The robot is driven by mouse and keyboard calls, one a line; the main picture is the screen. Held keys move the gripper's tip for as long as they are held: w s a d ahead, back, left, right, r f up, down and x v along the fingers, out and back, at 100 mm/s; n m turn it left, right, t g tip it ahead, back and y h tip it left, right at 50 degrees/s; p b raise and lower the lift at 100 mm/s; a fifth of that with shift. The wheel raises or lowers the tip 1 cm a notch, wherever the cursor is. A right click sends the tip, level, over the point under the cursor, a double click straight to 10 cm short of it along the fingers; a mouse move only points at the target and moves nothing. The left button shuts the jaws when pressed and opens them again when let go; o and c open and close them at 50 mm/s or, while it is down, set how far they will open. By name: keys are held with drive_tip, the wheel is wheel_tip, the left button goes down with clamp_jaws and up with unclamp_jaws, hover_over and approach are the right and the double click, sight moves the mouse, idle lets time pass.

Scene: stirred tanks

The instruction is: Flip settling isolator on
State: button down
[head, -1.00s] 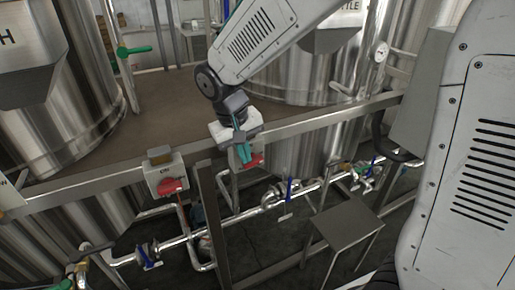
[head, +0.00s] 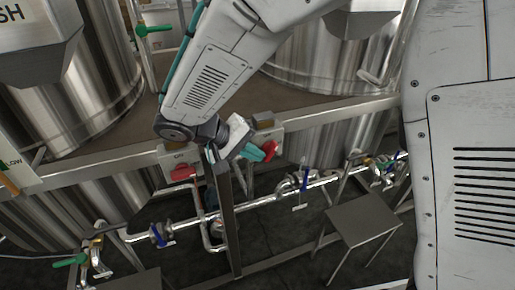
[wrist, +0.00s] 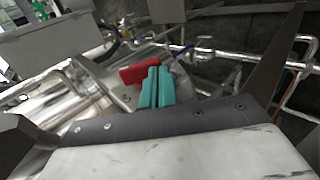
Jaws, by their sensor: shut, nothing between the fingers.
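The isolator on the right (head: 267,133) is a pale box on the rail below the right-hand tank, whose label was partly readable as "TTLE". Its red handle (head: 271,150) looks tilted more upright than the left isolator's. My gripper (head: 258,152) comes from the left with its teal fingers shut and empty, right beside this handle. In the wrist view the teal fingertips (wrist: 156,72) lie against or just beside the red handle (wrist: 137,74); I cannot tell whether they touch. My wrist hides part of the isolator box and its lettering.
A second isolator (head: 177,157) with a lower red handle (head: 183,173) is left of my wrist. A steel post (head: 228,220) stands below my gripper. Pipes with blue-handled valves (head: 305,178) run underneath. A small steel table (head: 362,219) is at the lower right.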

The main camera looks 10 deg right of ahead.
drive_tip(key=shift+f, duration=0.5)
drive_tip(key=shift+d+r, duration=0.1)
drive_tip(key=shift+d, duration=0.1)
drive_tip(key=shift+w+d+r, duration=0.2)
drive_tip(key=shift+d+r, duration=0.05)
drive_tip(key=shift+d, duration=0.25)
drive_tip(key=v, duration=0.8)
drive_tip(key=shift+a+f, duration=0.15)
drive_tip(key=shift+a, duration=0.05)
drive_tip(key=shift+s, duration=0.1)
